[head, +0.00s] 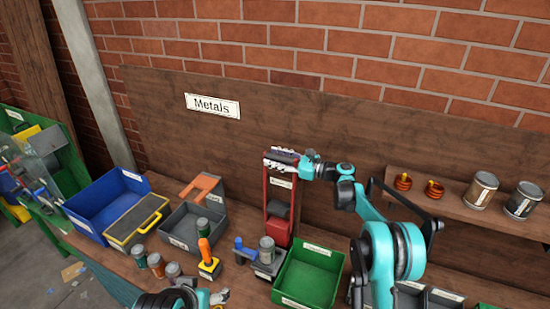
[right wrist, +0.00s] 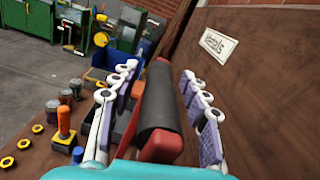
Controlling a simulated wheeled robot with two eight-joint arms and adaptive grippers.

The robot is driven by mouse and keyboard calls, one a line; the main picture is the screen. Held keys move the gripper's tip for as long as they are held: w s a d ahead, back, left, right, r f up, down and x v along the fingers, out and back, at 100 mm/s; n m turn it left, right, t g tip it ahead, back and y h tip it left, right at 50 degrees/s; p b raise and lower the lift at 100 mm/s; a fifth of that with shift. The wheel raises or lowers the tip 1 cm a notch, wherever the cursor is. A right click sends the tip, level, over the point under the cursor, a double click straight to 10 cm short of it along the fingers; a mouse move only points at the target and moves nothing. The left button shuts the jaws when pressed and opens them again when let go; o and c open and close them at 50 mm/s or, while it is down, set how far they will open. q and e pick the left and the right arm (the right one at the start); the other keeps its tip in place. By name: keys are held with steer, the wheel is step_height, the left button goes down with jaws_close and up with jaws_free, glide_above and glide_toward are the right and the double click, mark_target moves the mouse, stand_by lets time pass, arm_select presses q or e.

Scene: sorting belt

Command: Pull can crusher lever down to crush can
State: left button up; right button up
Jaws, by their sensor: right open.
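The can crusher (head: 281,227) is a tall red frame on the bench against the wooden back panel. A dark grey part sits inside it; I cannot tell if it is a can. My right gripper (head: 284,157) is at the top of the crusher. In the right wrist view the lever's black grip (right wrist: 160,95), with red ends, lies between the open fingers, with gaps showing on both sides. A grey can (head: 267,247) stands in front of the crusher. My left gripper (head: 219,297) shows only partly at the bottom edge; its fingers' opening is unclear.
A green bin (head: 310,279) stands right of the crusher, a grey bin (head: 186,237) left of it. An orange-handled tool (head: 206,255) and several cans stand in front. A blue bin (head: 95,209) is farther left. A shelf (head: 460,208) with cans is at right.

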jaws_close()
steer(key=s+a+f+n+b, duration=0.3)
steer(key=s+a+b, duration=0.1)
steer(key=s, duration=0.5)
steer(key=s+a+f+n+b, duration=0.2)
steer(key=s+a+n+b, duration=0.15)
steer(key=s, duration=0.45)
steer(key=s+a+f+n+b, duration=0.2)
steer(key=s+f+b, duration=0.4)
steer(key=f, duration=0.1)
steer(key=s+a+f+n+b, duration=0.2)
steer(key=s+f+n+b, duration=0.1)
steer(key=s+f+b, duration=0.3)
steer(key=shift+s+a+f, duration=0.25)
steer(key=shift+a+f, duration=0.1)
steer(key=shift+f, duration=0.1)
